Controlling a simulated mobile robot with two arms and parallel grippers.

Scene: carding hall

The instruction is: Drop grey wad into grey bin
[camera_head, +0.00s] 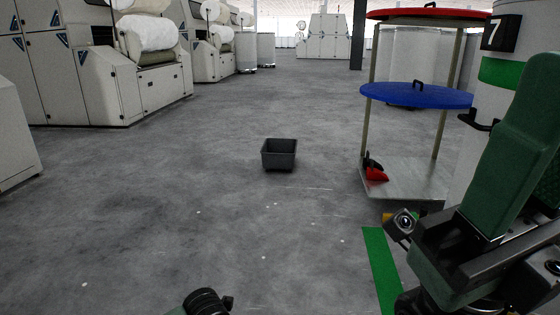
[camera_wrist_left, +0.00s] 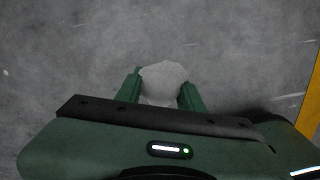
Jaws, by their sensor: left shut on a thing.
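The grey wad (camera_wrist_left: 162,82) is a pale, lumpy piece between the two green fingers of my left gripper (camera_wrist_left: 160,92) in the left wrist view. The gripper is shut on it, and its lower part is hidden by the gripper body. The grey bin (camera_head: 279,160) is a small dark, open-topped box standing upright on the floor, near the middle of the head view. It does not show in the left wrist view. In the head view only a dark part of my left arm shows at the bottom edge. My right gripper (camera_head: 485,215) is at the right; its jaw opening is unclear.
Machines (camera_head: 95,75) line the left. Floor around the bin is clear except small pale specks.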

